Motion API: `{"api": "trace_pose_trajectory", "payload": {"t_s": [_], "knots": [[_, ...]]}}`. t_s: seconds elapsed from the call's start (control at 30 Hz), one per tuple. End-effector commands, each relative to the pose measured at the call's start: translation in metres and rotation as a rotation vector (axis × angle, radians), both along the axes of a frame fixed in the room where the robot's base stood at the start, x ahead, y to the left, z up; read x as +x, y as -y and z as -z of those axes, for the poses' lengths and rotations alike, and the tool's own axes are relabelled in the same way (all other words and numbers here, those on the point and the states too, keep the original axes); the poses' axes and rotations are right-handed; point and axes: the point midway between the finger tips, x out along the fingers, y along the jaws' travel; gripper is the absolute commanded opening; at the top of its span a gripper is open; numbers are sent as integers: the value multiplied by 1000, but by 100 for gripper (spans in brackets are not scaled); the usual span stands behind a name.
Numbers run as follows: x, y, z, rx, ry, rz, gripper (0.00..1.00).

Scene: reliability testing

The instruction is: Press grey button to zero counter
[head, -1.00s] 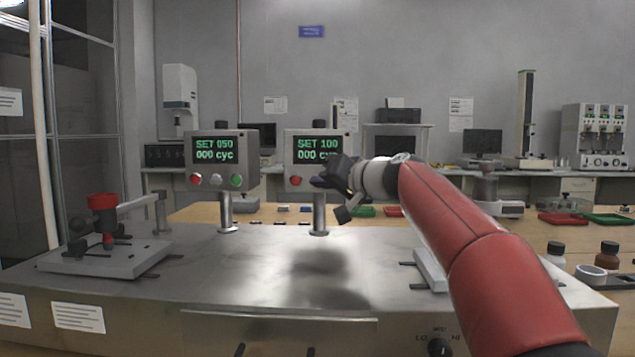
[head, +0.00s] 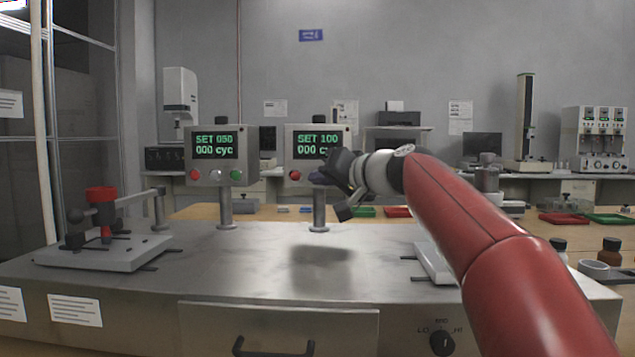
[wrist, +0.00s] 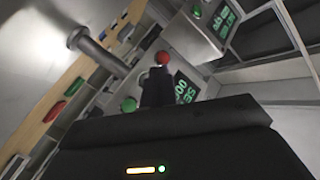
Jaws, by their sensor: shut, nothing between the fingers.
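Two counter boxes stand on posts: the left counter (head: 248,142) reads SET 050, 000 cyc, and the right counter (head: 347,138) reads SET 100, 000 cyc, its display partly covered by my gripper. The left counter's grey button (head: 215,176) sits between a red button (head: 195,175) and a green button (head: 236,175). My gripper (head: 318,179) is shut and empty, in front of the right counter's lower face. That box's red button (head: 295,175) shows; its grey button is hidden. In the wrist view, the fingertips (wrist: 156,86) appear between a red button (wrist: 162,57) and a green button (wrist: 128,104); contact cannot be told.
A steel bench top (head: 240,265) is mostly clear below my gripper. A fixture with a red cap (head: 102,194) stands at left; another fixture is partly hidden behind my arm at right. The support post (head: 319,212) stands under the right counter.

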Motion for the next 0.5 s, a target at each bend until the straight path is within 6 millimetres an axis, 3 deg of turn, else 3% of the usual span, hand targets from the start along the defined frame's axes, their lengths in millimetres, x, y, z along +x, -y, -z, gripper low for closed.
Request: {"api": "trace_pose_trajectory", "payload": {"t_s": [0.3,0.5], "knots": [[-30,-1,2,-1,1,0,0],[-34,-1,1,-1,-1,0,0]]}}
